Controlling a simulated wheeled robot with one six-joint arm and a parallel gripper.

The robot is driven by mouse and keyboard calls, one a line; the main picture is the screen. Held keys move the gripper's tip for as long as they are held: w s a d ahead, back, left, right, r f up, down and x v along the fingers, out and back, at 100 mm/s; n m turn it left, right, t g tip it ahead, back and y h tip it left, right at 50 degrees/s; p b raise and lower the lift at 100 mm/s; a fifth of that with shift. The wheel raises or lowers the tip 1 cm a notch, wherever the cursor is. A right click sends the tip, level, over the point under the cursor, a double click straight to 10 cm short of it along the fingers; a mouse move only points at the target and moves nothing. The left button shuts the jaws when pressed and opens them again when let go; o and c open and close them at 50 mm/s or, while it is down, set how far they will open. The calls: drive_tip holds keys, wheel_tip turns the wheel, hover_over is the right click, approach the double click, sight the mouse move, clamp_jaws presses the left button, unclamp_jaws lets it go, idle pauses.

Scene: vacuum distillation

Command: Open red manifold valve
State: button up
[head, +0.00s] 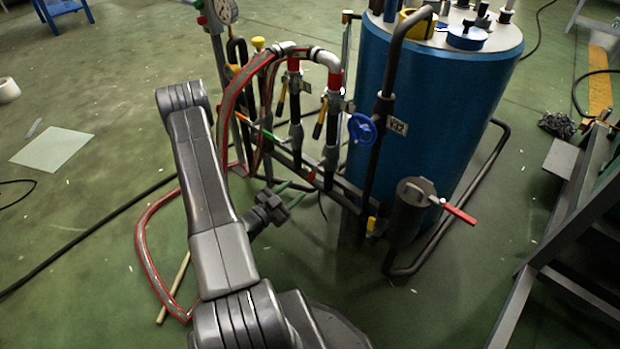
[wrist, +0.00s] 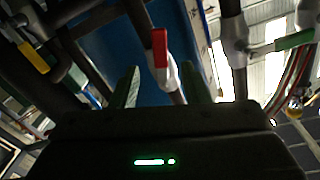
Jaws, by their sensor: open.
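The red manifold valve handle (wrist: 160,47) shows in the wrist view as a short upright red lever on a pale metal valve body. In the head view a small red piece (head: 311,178) shows low on the dark manifold pipes. My gripper (wrist: 160,72) is open, its two green fingers apart, and the red handle appears between and beyond their tips. Nothing is held. I cannot tell whether a finger touches the handle. In the head view my gripper (head: 294,192) is low in front of the manifold, left of the blue tank, pointing toward the red piece.
A green handle (wrist: 294,40) and a yellow handle (wrist: 33,57) flank the red one in the wrist view. The blue tank (head: 425,100), a blue handwheel (head: 362,128) and a canister with a red lever (head: 459,213) stand right. A red-edged hose (head: 146,250) loops left.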

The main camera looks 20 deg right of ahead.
sight(310, 178)
drive_tip(key=b+x, duration=0.1)
drive_tip(key=x, duration=0.7)
drive_tip(key=shift+w+d+b, duration=0.15)
drive_tip(key=shift+d+b, duration=0.15)
drive_tip(key=shift+d, duration=0.05)
clamp_jaws()
